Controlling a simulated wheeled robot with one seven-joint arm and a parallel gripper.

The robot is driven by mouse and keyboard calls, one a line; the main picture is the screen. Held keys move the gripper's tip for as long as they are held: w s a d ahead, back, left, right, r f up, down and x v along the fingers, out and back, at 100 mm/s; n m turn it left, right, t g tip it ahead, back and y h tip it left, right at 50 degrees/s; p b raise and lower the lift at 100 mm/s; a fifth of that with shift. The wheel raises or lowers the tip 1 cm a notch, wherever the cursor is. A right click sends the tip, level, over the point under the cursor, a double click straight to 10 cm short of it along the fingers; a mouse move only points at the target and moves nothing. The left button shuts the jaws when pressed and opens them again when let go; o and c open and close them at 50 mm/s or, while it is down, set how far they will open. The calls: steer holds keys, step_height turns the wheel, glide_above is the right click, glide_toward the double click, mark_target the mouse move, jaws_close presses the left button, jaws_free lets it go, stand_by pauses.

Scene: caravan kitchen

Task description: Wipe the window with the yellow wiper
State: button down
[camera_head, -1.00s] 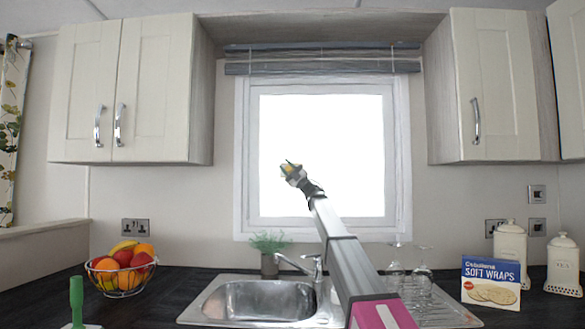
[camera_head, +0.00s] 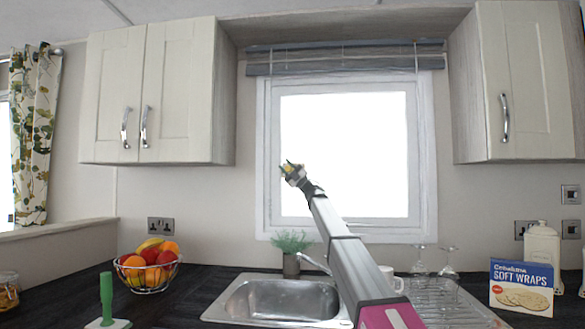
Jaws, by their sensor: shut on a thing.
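The window (camera_head: 350,150) is a bright white pane in a white frame, above the sink. My gripper (camera_head: 291,170) is at the end of my raised arm, in front of the left part of the pane. It is shut on a small yellow thing, the yellow wiper (camera_head: 287,168), of which only a little shows. I cannot tell whether the wiper touches the glass. A green-handled tool with a pale base (camera_head: 106,295) stands upright on the counter at the lower left.
Below the window are the sink (camera_head: 270,300), a tap, a potted plant (camera_head: 291,247), a white mug (camera_head: 391,279) and glasses (camera_head: 448,262) on the drainer. A fruit bowl (camera_head: 147,270) stands left. A wraps box (camera_head: 521,287) stands right. Cupboards (camera_head: 160,95) flank the window.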

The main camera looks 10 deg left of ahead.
steer(key=shift+t, duration=0.3)
steer(key=shift+s+a, duration=0.2)
steer(key=shift+s, duration=1.1)
steer(key=shift+s+a, duration=0.2)
steer(key=shift+s, duration=1.05)
